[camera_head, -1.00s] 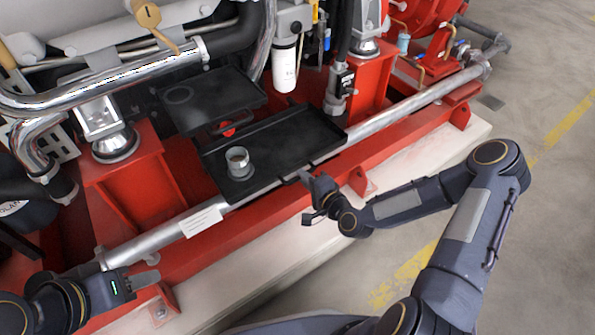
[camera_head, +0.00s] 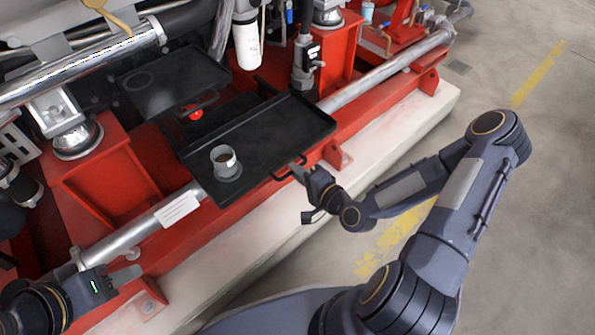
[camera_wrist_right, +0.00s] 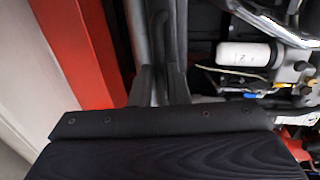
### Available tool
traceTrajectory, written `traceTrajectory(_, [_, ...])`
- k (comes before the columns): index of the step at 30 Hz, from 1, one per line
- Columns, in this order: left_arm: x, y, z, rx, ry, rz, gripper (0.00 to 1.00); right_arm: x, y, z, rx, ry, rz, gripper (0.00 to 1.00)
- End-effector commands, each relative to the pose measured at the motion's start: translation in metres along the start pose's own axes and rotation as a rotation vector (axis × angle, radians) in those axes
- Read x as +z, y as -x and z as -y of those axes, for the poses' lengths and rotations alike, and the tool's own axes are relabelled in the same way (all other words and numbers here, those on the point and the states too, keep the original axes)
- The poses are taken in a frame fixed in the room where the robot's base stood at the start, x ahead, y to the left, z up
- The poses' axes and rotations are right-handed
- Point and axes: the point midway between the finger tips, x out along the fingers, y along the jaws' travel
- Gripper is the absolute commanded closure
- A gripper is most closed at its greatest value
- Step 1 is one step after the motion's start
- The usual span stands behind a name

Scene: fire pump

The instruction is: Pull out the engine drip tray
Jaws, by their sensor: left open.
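The engine drip tray (camera_head: 285,125) is a black, shallow, rimmed tray that juts out over the silver pipe and red rail. A grey cup (camera_head: 224,158) stands upright on it near its left front corner. A thin black handle (camera_head: 280,174) shows on its front edge. My right gripper (camera_head: 299,171) is at this handle and looks shut on it. In the right wrist view its two dark fingers (camera_wrist_right: 161,85) are close together; what lies between them is hard to make out. My left gripper (camera_head: 125,278) is open and empty at the lower left, apart from the tray.
A black plate (camera_head: 175,80) with a round mark lies behind the tray. The silver pipe (camera_head: 385,70) and red base rail (camera_head: 265,180) run along the front. A white filter (camera_head: 247,45) hangs behind. The floor (camera_head: 520,200) at the right is free.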

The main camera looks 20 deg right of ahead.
Motion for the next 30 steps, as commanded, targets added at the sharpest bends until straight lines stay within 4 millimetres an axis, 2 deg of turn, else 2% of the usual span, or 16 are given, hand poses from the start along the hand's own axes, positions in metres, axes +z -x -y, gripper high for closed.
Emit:
traceTrajectory(1, [0.0, 0.0, 0.0, 0.0, 0.0, 0.0, 0.57, 0.0, 0.0, 0.0, 0.0, 0.0, 0.0, 0.78])
traceTrajectory(3, [0.0, 0.0, 0.0, 0.0, 0.0, 0.0, 0.57, 0.0, 0.0, 0.0, 0.0, 0.0, 0.0, 0.68])
traceTrajectory(4, [0.0, 0.0, 0.0, 0.0, 0.0, 0.0, 0.57, 0.0, 0.0, 0.0, 0.0, 0.0, 0.0, 0.68])
traceTrajectory(14, [-0.001, 0.001, -0.001, 0.0, 0.0, 0.0, 0.57, -0.001, 0.005, 0.001, 0.0, 0.0, -0.001, 0.68])
traceTrajectory(24, [-0.005, 0.01, -0.005, 0.0, 0.0, 0.0, 0.57, -0.001, 0.06, 0.001, 0.002, -0.001, -0.004, 0.68])
traceTrajectory(30, [-0.006, 0.012, -0.005, 0.0, 0.0, 0.0, 0.57, -0.001, 0.077, 0.0, 0.001, -0.001, -0.002, 0.68])
